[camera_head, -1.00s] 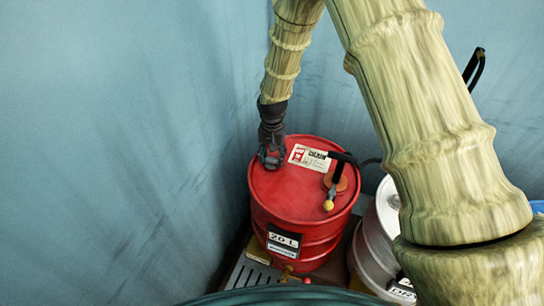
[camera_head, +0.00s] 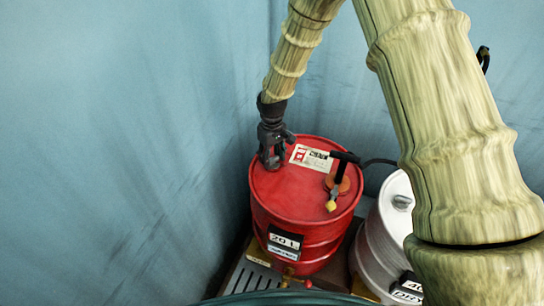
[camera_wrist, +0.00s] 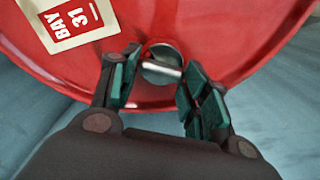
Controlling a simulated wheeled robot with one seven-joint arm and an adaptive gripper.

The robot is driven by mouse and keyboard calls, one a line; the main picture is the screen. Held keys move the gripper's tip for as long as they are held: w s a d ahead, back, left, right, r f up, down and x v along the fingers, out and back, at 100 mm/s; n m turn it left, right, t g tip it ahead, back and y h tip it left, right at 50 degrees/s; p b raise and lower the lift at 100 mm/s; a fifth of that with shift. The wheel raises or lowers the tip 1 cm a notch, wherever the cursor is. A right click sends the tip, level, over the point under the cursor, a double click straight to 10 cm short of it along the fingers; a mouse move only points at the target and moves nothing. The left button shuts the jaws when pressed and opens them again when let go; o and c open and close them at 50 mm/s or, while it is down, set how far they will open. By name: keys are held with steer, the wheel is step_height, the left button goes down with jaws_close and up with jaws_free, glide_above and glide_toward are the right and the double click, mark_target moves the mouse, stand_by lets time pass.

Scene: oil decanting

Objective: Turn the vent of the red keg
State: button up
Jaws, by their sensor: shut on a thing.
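The red keg (camera_head: 305,215) stands upright in the corner, a label on its lid and a black T-handled fitting (camera_head: 342,168) with a yellow tip on the lid's right part. Its vent (camera_wrist: 160,62), a small round metal piece with a flat bar, is near the lid's rim in the wrist view. My gripper (camera_head: 272,160) points down at the lid's far left edge. In the head view the vent is hidden by my gripper.
A white-silver drum (camera_head: 375,245) stands close to the right of the keg. The keg rests on a low stand with a slotted grate (camera_head: 247,277). Blue walls rise close behind and to the left. A dark rounded edge crosses the bottom of the head view.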

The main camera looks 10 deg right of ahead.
mark_target(272, 158)
steer(key=n, duration=0.6)
stand_by(0.6)
steer(key=o, duration=1)
steer(key=shift+a, duration=0.1)
step_height(272, 158, up, 12)
stand_by(0.4)
